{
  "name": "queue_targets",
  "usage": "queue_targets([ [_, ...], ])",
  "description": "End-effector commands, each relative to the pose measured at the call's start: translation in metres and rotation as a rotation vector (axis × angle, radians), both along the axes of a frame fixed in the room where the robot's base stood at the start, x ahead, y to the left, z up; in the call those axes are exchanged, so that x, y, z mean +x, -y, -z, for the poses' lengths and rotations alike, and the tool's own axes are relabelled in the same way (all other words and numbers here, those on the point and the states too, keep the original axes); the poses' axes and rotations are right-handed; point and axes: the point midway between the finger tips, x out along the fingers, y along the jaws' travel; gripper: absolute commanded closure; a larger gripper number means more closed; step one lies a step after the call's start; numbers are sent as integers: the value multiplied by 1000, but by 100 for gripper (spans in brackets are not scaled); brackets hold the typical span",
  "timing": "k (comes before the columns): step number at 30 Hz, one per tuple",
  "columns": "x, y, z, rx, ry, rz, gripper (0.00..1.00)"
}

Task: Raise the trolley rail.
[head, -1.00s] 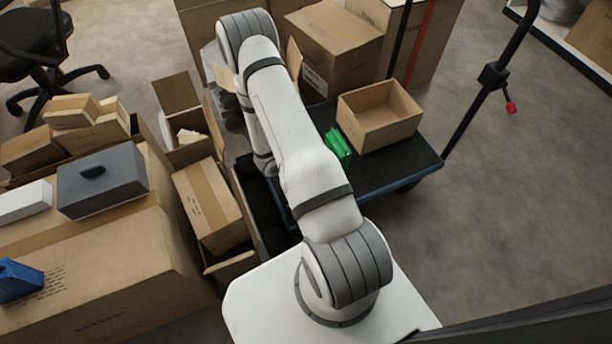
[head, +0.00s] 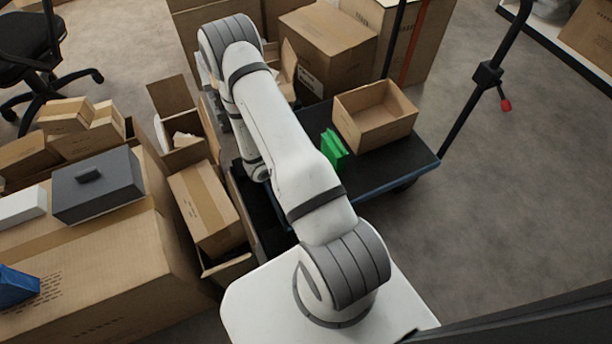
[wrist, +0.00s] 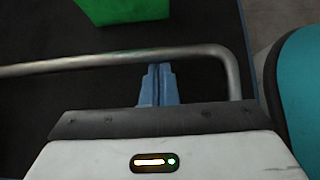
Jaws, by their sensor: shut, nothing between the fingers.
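The trolley (head: 400,172) has a dark deck with a blue edge and stands right of my arm in the head view. In the wrist view a grey metal tube, the rail (wrist: 215,52), runs across above the dark deck and bends down at the right. My gripper (wrist: 157,68) shows two blue fingers pressed together with nothing between them. Their tips end at the rail's lower edge, left of the bend; whether they touch it or reach under it I cannot tell. In the head view my arm hides the gripper, and I cannot make out the rail.
A green object (head: 334,148) and an open carton (head: 375,115) stand on the deck; green also shows in the wrist view (wrist: 122,8). A teal rounded thing (wrist: 300,90) is close at the right. Cartons (head: 205,208) crowd the left. Floor at right is clear.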

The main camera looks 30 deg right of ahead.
Motion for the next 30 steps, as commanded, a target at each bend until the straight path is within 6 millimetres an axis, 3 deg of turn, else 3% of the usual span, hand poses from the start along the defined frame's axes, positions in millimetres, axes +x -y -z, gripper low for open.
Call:
queue_targets([
  [11,1,-9,-26,-262,-29,-3,100],
  [24,3,-35,-64,-678,-75,-2,100],
  [30,6,-51,-80,-683,-72,-1,100],
])
